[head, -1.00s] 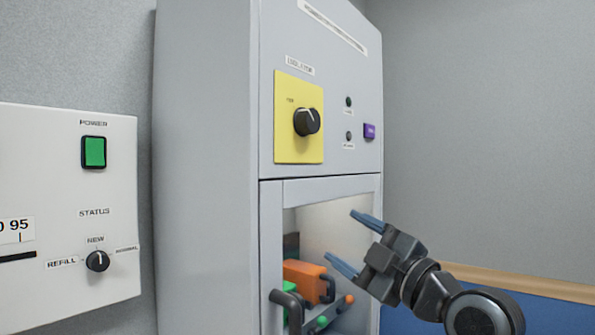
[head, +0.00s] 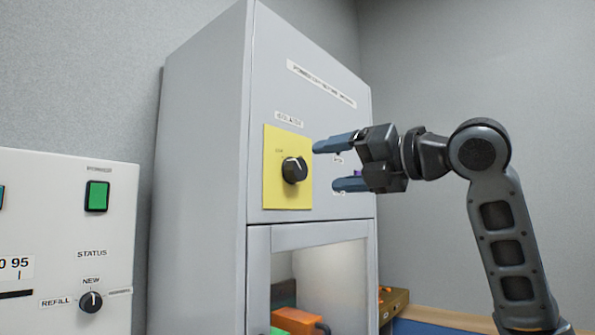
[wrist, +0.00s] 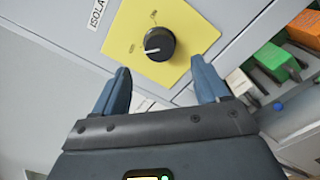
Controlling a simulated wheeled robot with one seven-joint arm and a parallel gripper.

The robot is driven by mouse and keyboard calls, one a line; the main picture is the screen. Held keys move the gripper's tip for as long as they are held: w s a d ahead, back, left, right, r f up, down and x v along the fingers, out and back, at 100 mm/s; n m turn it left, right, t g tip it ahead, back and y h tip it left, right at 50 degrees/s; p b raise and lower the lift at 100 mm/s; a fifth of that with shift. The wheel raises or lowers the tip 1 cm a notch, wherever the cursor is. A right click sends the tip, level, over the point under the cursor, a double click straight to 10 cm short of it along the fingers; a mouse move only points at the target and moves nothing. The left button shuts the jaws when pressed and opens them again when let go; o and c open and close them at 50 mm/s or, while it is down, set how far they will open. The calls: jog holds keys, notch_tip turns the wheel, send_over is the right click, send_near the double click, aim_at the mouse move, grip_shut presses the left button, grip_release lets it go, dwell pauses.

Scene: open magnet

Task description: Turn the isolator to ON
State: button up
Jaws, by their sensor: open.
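The isolator is a round black knob (head: 295,170) with a pale pointer line, on a yellow plate (head: 273,188) on the upper front of a grey cabinet. In the head view its pointer line is near upright, tilted slightly. The knob also shows in the wrist view (wrist: 159,44), with its line toward the left and the label "ISOLA..." beside the plate. My gripper (head: 320,166) is open and empty, to the right of the knob in the head view. In the wrist view the knob lies beyond and between the two blue fingers, apart from them.
Below the plate, the cabinet (head: 205,150) has a windowed compartment with an orange block (head: 296,320) inside. A white panel (head: 60,230) with a green POWER switch (head: 97,196) and a small STATUS knob (head: 90,301) stands at left.

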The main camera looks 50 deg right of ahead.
aim_at(301, 170)
jog(key=w+p, duration=0.2)
jog(key=w, duration=0.5)
jog(key=shift+w+a, duration=0.15)
jog(key=shift+w, duration=0.15)
jog(key=shift+c, duration=0.2)
jog(key=c, duration=1)
